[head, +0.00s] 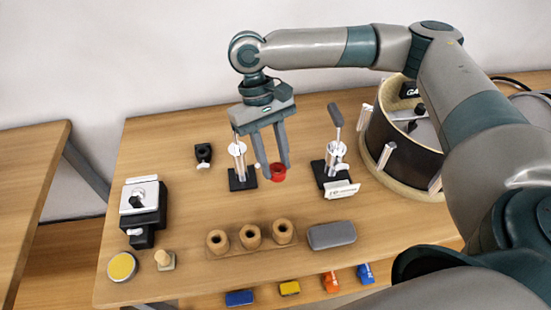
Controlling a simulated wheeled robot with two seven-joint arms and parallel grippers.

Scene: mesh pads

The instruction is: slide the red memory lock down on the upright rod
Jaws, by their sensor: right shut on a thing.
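The red memory lock (278,173) is a small red ring-shaped piece. My right gripper (275,172) points down over the table and is shut on it, with the lock at its fingertips. An upright metal rod (238,160) stands on a black base just left of the fingers. The lock looks to be to the right of this rod and apart from it. A second metal post (335,160) on a black base, with a tilted grey handle on top, stands further right. The height of the lock above the table is hard to judge. My left gripper is not in view.
A wooden block with several round holders (250,242) and a grey case (331,235) lie in front. A black-and-silver device (143,210) stands left. A large round drum (400,145) stands right. A small black holder (203,155) sits behind. Bare table (180,240) shows between.

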